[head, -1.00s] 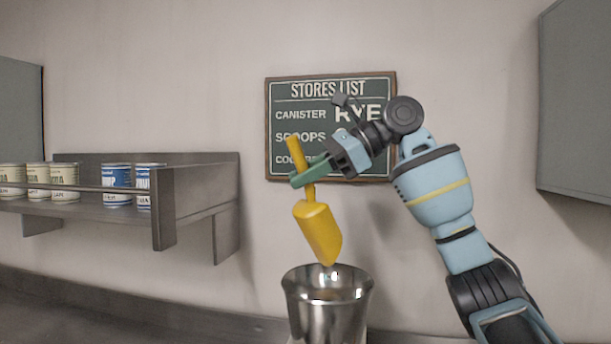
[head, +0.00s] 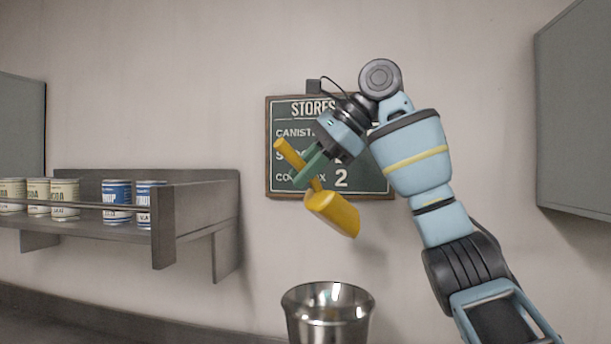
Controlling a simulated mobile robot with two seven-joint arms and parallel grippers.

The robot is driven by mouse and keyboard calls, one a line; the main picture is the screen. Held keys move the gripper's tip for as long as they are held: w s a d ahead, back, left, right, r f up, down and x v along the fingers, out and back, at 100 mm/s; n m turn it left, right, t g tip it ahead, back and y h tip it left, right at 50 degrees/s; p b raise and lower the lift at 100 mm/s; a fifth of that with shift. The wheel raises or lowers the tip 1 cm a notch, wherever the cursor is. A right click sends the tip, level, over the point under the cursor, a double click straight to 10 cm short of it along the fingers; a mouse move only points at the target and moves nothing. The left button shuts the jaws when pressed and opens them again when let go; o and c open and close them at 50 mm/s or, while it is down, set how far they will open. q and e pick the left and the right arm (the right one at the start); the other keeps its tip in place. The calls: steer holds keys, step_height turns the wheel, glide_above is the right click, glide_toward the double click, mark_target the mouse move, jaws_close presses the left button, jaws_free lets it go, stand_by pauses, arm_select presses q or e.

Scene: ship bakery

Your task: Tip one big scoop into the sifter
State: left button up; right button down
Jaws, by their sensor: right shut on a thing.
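A yellow scoop (head: 334,213) hangs in the air, tilted, with its handle up to the left and its bowl down to the right. My right gripper (head: 307,172) is shut on the scoop's handle. A shiny metal vessel, seemingly the sifter (head: 327,326), stands below the scoop at the bottom of the view. The scoop is apart from its rim, with a clear gap. I cannot see what is in the scoop or deep in the vessel. My left gripper is out of view.
A stores list board (head: 283,187) hangs on the wall behind my right arm, partly hidden; a "2" shows on it. A grey shelf (head: 200,205) with several cans (head: 117,202) is at the left. A grey cabinet (head: 575,110) is at the upper right.

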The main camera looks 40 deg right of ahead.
steer(key=shift+h, duration=0.3)
steer(key=shift+d, duration=0.15)
steer(key=shift+r+n+h, duration=0.35)
steer(key=shift+n+h, duration=0.15)
steer(key=shift+h, duration=0.7)
steer(key=h, duration=0.2)
steer(key=shift+r+n+h, duration=0.3)
steer(key=shift+n, duration=0.1)
steer(key=shift+f, duration=0.1)
